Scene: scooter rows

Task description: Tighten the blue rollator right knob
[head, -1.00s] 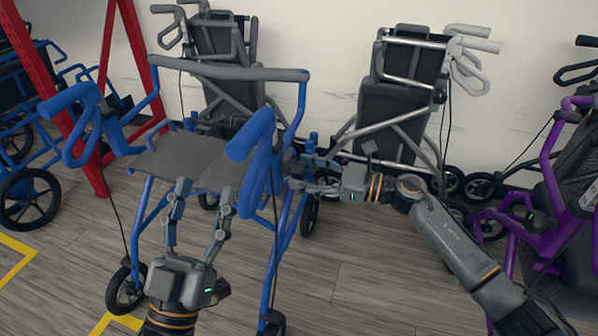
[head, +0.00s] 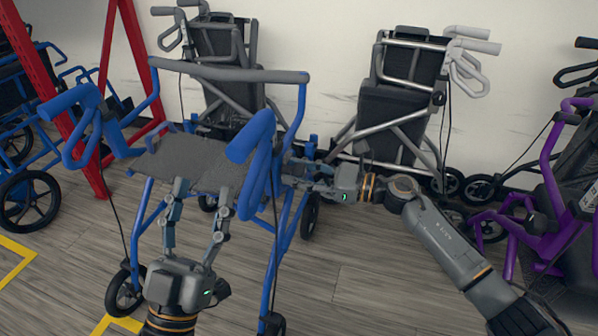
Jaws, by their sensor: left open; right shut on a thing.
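The blue rollator (head: 228,73) stands upright at the left of centre, with a grey seat (head: 190,160) and blue handles. My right gripper (head: 289,172) reaches in from the right, its fingers against the right side of the rollator's frame, behind the near right handle. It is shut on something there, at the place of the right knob. The knob itself is hidden by the fingers and the frame. My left gripper (head: 200,188) is open and empty, pointing up in front of the seat's near edge.
Two folded grey rollators (head: 395,110) stand against the white wall. A purple scooter or rollator (head: 548,165) is at the right. A red frame (head: 103,95) and another blue rollator (head: 25,135) are at the left. Wooden floor (head: 385,290) is clear in front.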

